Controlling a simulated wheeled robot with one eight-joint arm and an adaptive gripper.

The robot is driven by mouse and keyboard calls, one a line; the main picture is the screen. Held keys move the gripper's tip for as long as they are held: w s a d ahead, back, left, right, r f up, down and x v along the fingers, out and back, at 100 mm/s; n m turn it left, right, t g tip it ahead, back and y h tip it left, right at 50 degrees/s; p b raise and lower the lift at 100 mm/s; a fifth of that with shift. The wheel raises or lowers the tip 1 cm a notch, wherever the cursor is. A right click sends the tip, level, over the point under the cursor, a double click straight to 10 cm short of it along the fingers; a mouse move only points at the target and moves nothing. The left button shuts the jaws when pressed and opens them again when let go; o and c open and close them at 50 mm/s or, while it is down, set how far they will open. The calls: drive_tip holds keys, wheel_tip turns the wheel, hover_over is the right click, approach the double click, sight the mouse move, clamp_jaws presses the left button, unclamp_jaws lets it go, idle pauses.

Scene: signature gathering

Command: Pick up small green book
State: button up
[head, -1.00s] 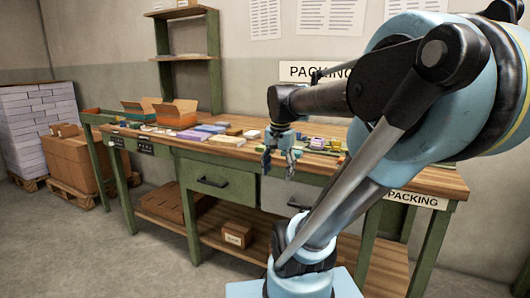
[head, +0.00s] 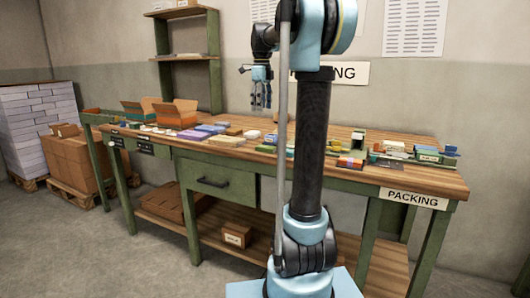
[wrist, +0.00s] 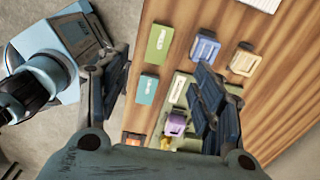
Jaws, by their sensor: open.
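Two green, flat, book-like items show in the wrist view: a longer green one (wrist: 159,44) and a smaller teal-green one (wrist: 147,89) just below it. I cannot tell for sure which is the small green book. Both lie on the wooden tabletop near its edge. My gripper (head: 261,95) is raised well above the table in the head view, with its fingers hanging down. In the wrist view its fingers (wrist: 160,90) are spread wide and empty. The green items appear between them but well below. Several small items on the table are partly hidden by my arm in the head view.
The packing table (head: 400,178) holds many small items. A blue item (wrist: 204,48), a beige item (wrist: 244,60) and a purple item (wrist: 175,123) lie near the green ones. Open cardboard boxes (head: 175,115) stand at the left end. A green shelf (head: 185,57) rises behind.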

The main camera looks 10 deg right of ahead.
approach(262, 146)
wheel_tip(262, 146, down, 9)
drive_tip(key=shift+r, duration=0.2)
drive_tip(key=shift+s, duration=0.1)
drive_tip(key=c, duration=1.1)
